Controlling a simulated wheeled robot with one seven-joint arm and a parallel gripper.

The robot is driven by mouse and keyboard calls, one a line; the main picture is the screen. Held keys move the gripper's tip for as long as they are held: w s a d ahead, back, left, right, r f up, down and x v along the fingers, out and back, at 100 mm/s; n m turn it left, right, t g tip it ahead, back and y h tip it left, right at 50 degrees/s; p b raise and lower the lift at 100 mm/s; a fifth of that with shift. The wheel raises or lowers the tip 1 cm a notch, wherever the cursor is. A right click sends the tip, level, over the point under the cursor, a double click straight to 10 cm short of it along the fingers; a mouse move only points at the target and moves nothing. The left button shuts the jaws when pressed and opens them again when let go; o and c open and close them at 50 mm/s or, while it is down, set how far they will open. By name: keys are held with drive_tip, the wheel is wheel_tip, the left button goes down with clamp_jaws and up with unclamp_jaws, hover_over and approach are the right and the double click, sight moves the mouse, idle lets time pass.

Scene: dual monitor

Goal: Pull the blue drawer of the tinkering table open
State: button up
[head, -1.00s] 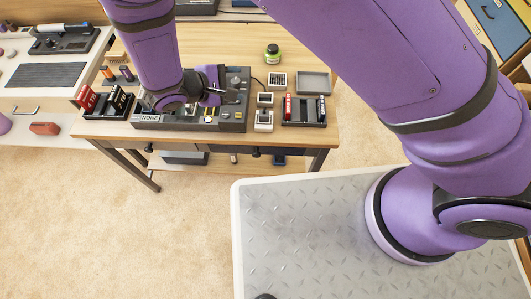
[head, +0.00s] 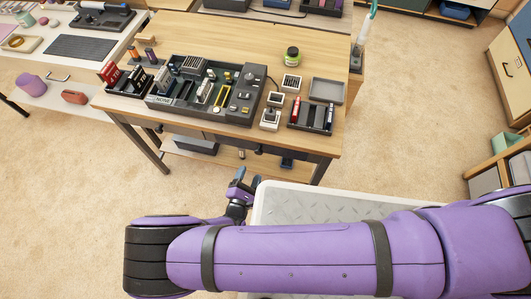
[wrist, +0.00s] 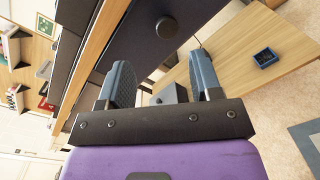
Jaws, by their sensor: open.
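The tinkering table (head: 215,35) stands ahead of me with a wooden top. Dark drawer fronts sit under its front edge; their colour is hard to tell in the head view. In the wrist view a dark bluish drawer front (wrist: 130,45) carries a round black knob (wrist: 167,27), and the drawer looks closed. A knob (head: 258,150) also shows under the table edge in the head view. My gripper (head: 246,179) is open and empty, in front of and below the table edge. In the wrist view its two fingers (wrist: 163,82) are apart, with the knob beyond them, not touched.
The lower shelf holds a small blue bin (wrist: 265,57) and a grey box (wrist: 172,94). Open carpet lies left of my base.

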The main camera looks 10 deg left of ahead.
sight(258, 153)
drive_tip(key=shift+n+y, duration=0.3)
drive_tip(key=shift+n, duration=0.1)
drive_tip(key=w, duration=0.3)
drive_tip(key=w+d+f, duration=0.1)
drive_tip(key=w, duration=0.6)
drive_tip(key=shift+d+f, duration=0.15)
drive_tip(key=shift+d, duration=0.1)
drive_tip(key=shift+c, duration=0.4)
clamp_jaws()
